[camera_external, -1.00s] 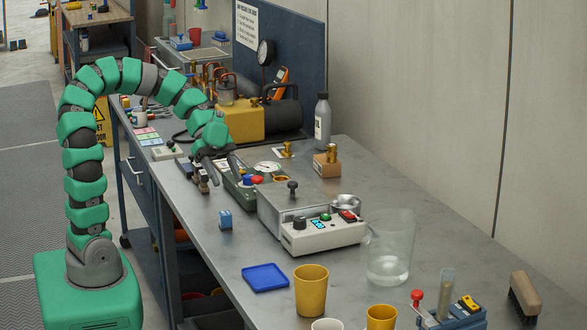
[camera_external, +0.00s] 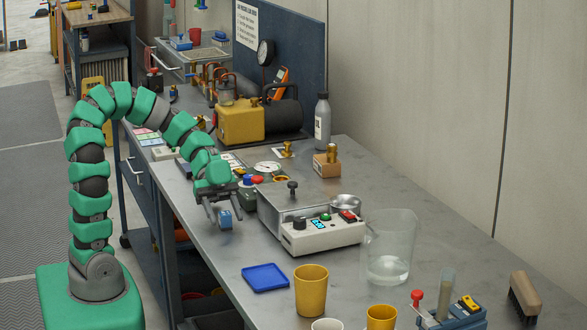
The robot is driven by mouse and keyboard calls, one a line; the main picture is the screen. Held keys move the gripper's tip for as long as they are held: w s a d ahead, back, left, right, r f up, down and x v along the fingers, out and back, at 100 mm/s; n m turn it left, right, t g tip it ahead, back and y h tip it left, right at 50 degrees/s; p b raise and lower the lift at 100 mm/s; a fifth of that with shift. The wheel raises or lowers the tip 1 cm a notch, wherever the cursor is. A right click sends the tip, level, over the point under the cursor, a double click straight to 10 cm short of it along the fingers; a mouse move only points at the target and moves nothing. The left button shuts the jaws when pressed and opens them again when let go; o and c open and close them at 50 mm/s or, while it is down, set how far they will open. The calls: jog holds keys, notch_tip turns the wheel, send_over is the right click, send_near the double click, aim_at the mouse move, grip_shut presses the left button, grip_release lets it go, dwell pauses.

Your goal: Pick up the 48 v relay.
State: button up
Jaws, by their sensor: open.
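A small blue block, which looks like the relay (camera_external: 225,218), stands on the grey bench near its left edge. My gripper (camera_external: 219,223) points down at it, with its fingers spread to either side of the block. The jaws are open. I cannot tell from this view whether a finger touches the block or how far the fingertips are above the bench. No label on the block can be read.
A grey instrument box (camera_external: 323,236) with buttons stands just right of my gripper. A blue tray (camera_external: 265,277), a yellow cup (camera_external: 311,290) and a clear beaker (camera_external: 390,250) stand nearer the front. A yellow pump (camera_external: 240,122) is behind. Bare bench lies between block and tray.

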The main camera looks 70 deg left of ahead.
aim_at(225, 213)
jog(key=shift+d+f, duration=0.15)
jog(key=shift+d, duration=0.15)
jog(key=c, duration=1.1)
jog(key=shift+r+p, duration=0.65)
jog(key=shift+r, duration=1.2)
jog(key=s+a+r, duration=0.1)
jog(key=s+a, duration=0.2)
jog(key=s, duration=1.2)
jog(key=shift+s+a+r+p, duration=0.15)
jog(key=shift+s+a+p, duration=0.05)
jog(key=shift+s+p, duration=0.1)
